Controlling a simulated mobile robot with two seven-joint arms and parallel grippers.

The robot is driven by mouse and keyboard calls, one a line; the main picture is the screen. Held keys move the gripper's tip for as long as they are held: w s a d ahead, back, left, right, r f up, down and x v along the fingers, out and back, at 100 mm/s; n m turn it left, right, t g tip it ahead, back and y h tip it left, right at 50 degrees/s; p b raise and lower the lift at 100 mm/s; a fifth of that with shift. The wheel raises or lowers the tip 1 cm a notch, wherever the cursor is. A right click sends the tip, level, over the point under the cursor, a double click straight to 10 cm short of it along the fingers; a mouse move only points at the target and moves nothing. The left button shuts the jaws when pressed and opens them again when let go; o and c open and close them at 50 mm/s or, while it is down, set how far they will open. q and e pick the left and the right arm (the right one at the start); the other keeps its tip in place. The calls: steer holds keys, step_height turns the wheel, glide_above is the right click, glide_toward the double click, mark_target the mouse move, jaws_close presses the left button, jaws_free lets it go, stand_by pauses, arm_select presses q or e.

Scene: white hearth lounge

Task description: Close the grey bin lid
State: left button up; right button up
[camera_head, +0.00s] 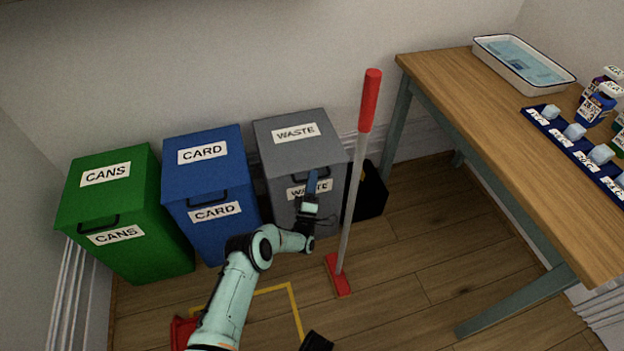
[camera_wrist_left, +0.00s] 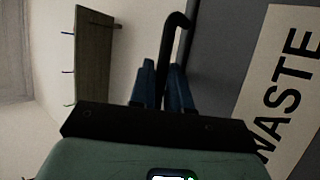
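The grey WASTE bin (camera_head: 330,205) stands at the right end of the row of bins. Its lid (camera_head: 280,148) appears to lie flat on top, level like its neighbours' lids. My left gripper (camera_head: 313,178) is at the bin's front, just below the lid's front edge, partly covering the handle and front label. In the left wrist view, its two blue fingers (camera_wrist_left: 162,85) sit close on either side of the black handle (camera_wrist_left: 178,25), which runs between them. The WASTE label (camera_wrist_left: 285,90) fills the right side there.
The blue CARD bin (camera_head: 190,180) and green CANS bin (camera_head: 110,195) stand left. A red-handled pole (camera_head: 350,190) on a red foot stands close right of my gripper, before a black box (camera_head: 373,192). A wooden table (camera_head: 470,95) is at right. A red object (camera_head: 183,332) lies in front.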

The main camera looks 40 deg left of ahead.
arm_select(q)
steer(key=p+v, duration=0.3)
steer(key=v, duration=1)
steer(key=shift+s, duration=0.15)
arm_select(e)
steer(key=w+r+t, duration=0.2)
steer(key=w+r, duration=0.1)
steer(key=w, duration=0.3)
steer(key=shift+a+r, duration=0.2)
steer(key=shift+a, duration=0.2)
arm_select(q)
steer(key=shift+f, duration=0.1)
